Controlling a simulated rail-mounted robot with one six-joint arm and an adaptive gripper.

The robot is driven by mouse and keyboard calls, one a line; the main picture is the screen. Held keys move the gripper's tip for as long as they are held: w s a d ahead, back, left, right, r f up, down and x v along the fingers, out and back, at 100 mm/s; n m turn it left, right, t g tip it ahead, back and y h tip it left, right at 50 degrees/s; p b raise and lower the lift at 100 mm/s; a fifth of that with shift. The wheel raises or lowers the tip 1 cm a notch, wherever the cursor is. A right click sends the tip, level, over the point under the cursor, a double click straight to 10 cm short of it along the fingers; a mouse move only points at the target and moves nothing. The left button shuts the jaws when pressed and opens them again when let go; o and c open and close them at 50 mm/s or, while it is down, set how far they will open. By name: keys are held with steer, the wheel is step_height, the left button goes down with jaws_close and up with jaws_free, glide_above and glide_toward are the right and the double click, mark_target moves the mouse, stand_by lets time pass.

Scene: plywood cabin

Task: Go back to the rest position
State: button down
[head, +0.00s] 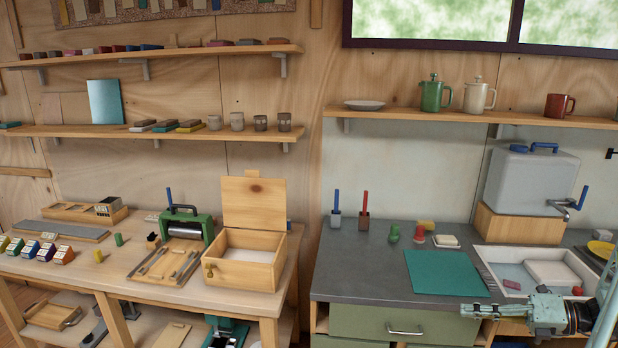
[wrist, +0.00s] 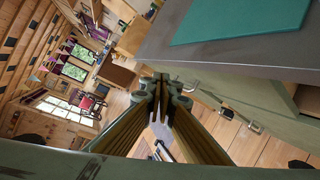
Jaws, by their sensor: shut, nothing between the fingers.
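My gripper (head: 478,311) is in the lower right of the head view, in front of the grey counter's (head: 350,270) front edge and the green drawer. Its fingers point left. It is shut and holds nothing. In the wrist view my gripper (wrist: 160,84) has its fingertips together in the middle, with the counter's edge and the teal mat (wrist: 240,20) above and to the right of them. The wrist picture is tilted, and the room shows behind the fingers.
The counter holds a teal mat (head: 445,272), a red stamp (head: 419,233) and a white sink (head: 530,268), which is close to my arm. A green drawer (head: 375,322) is below. The wooden workbench at left holds an open-lidded box (head: 245,258). The floor shows in the wrist view.

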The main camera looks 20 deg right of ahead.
steer(key=w+a+r+n+g+h, duration=0.1)
steer(key=w+a+r+n+g, duration=0.2)
steer(key=a+r+n, duration=0.35)
steer(key=w+a+r+n+g, duration=0.35)
steer(key=a+r, duration=0.45)
steer(key=a, duration=0.4)
steer(key=w+a+r+n+g+h, duration=0.1)
steer(key=w+a+r+n+g, duration=0.1)
steer(key=a+r+n, duration=0.6)
steer(key=s+a+r+n+h, duration=0.25)
steer(key=a+r+n, duration=0.3)
steer(key=a, duration=0.45)
steer(key=s+a+r+n+h, duration=0.25)
steer(key=a+r+n, duration=0.3)
steer(key=a, duration=0.35)
steer(key=s+a+r+n+t, duration=0.1)
steer(key=s+a+r+n, duration=0.3)
steer(key=s+a+r, duration=0.15)
steer(key=s+a+f+n+h, duration=0.1)
steer(key=s+n, duration=0.6)
steer(key=s, duration=1)
steer(key=shift+f+n+h, duration=0.3)
steer(key=shift+f+h, duration=0.4)
steer(key=shift+f, duration=0.25)
step_height(320, 180, down, 9)
steer(key=b, duration=0.8)
steer(key=shift+r+b, duration=0.2)
steer(key=shift+b, duration=0.2)
